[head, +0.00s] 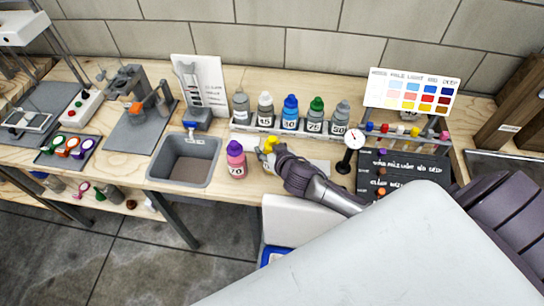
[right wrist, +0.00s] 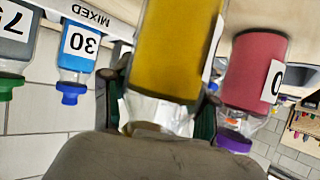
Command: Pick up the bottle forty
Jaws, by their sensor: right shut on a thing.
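My right gripper (head: 273,155) reaches in from the right in the head view, in front of the bottle rack. It is shut on a yellow bottle (right wrist: 175,50), which fills the middle of the right wrist view, upside down there, between the two fingers. Only a white edge of its label shows, so its number cannot be read. In the head view the gripper hides most of it; I cannot tell whether it touches the table. A pink bottle (head: 236,162) with a purple cap, labelled 70, stands beside it on the left. My left gripper is not in view.
A rack (head: 262,134) behind the gripper holds several bottles, among them a blue one (head: 290,115) labelled 30. A grey sink (head: 184,160) lies left of the pink bottle. A dial gauge (head: 352,140) and a black board (head: 404,172) stand to the right.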

